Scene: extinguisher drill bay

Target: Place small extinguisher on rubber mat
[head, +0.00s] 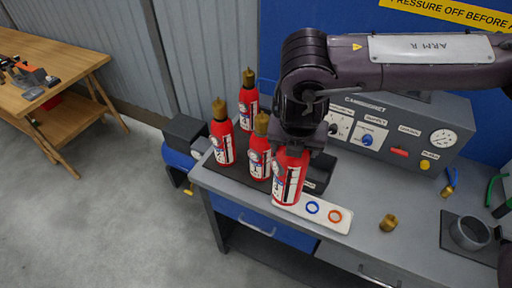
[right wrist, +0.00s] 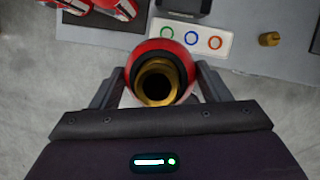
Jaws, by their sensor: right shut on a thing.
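My right gripper (head: 292,150) is shut around the top of a red extinguisher (head: 289,182) with a white label, held upright at the bench front. In the right wrist view, the fingers (right wrist: 155,88) flank its round brass opening (right wrist: 157,82). In the head view its base overlaps the white strip; I cannot tell whether it touches anything. Three other red extinguishers with brass tops stand to the left: front left (head: 221,142), middle (head: 259,158) and rear (head: 248,108). A dark mat (head: 233,172) lies under them; another dark mat (head: 456,246) is at right. My left gripper is not in view.
The white strip (head: 345,226) bears coloured rings. Behind stands a grey instrument panel (head: 385,130) with a gauge. A loose brass piece (head: 389,223) and a grey cup (head: 470,233) are on the bench (head: 405,205) at right.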

